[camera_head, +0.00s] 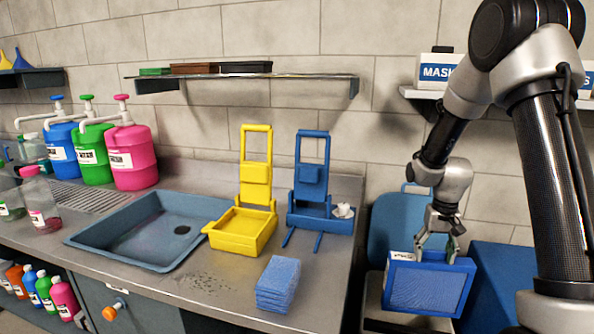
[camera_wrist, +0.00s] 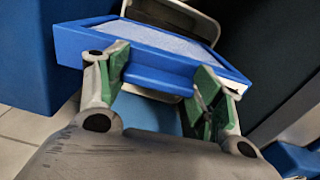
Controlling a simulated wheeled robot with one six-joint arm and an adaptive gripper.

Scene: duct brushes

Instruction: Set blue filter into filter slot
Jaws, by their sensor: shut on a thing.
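The blue filter (camera_head: 426,286) is a flat panel with a blue frame and a paler mesh face. It hangs upright but slightly tilted at the right of the head view, below my gripper (camera_head: 436,246). My gripper is shut on its upper frame edge. In the wrist view the green-padded fingers of my gripper (camera_wrist: 160,90) meet the near edge of the blue filter (camera_wrist: 150,55). A pale, open-topped housing (camera_wrist: 180,14) shows behind the filter. I cannot tell whether the filter slot is in it; the filter hides part of it.
A blue panel (camera_head: 392,225) stands behind the filter, and a blue box (camera_head: 497,275) is to its right. The steel counter (camera_head: 335,270) edge lies to the left, with a stack of blue cloths (camera_head: 278,284), a yellow holder (camera_head: 240,232) and a blue holder (camera_head: 320,219).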

